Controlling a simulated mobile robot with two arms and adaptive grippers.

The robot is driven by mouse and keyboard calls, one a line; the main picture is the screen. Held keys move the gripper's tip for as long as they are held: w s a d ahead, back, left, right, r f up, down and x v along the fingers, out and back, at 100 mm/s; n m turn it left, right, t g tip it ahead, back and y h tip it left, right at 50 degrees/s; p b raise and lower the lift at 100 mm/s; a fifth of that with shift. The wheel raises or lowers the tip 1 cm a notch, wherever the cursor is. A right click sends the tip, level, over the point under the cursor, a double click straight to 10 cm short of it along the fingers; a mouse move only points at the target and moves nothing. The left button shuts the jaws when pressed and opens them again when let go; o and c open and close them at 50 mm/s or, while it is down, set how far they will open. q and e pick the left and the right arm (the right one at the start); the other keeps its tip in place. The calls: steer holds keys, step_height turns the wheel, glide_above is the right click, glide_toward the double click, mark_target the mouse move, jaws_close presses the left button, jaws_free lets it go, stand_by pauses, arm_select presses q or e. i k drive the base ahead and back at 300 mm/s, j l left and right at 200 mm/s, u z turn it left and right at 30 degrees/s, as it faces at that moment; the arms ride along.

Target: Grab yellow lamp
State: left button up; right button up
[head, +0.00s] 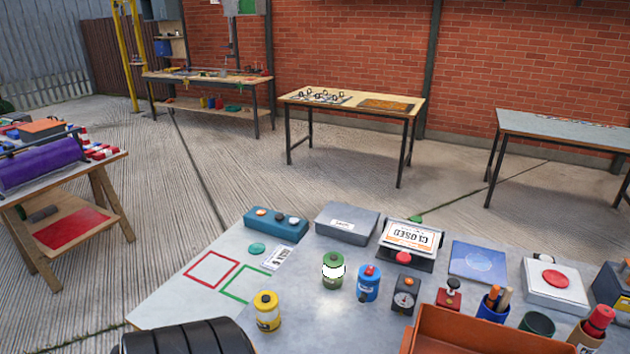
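The yellow lamp (267,313) stands upright near the front left of the grey table (200,300). It has a yellow base and top with a paler middle and a dark knob on top. A green lamp (333,281) with a white middle stands behind it to the right. A blue lamp (368,284) with a red part on top stands to the right of the green one. Neither of my grippers shows in the head view. Nothing visible touches the yellow lamp.
An orange tray (470,335) is at the front right. A black ribbed shape at the bottom edge lies close in front of the yellow lamp. Red and green outlined squares mark bare tabletop to its left. A grey box (347,224) and closed sign (410,238) stand behind.

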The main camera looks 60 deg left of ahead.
mark_target(268, 318)
steer(key=j+u, duration=0.1)
steer(key=u, duration=0.75)
steer(key=j+u, duration=0.1)
steer(key=u, duration=0.3)
steer(key=j+u, duration=0.1)
steer(key=u, duration=0.35)
steer(key=i+u, duration=0.1)
steer(key=u, duration=0.3)
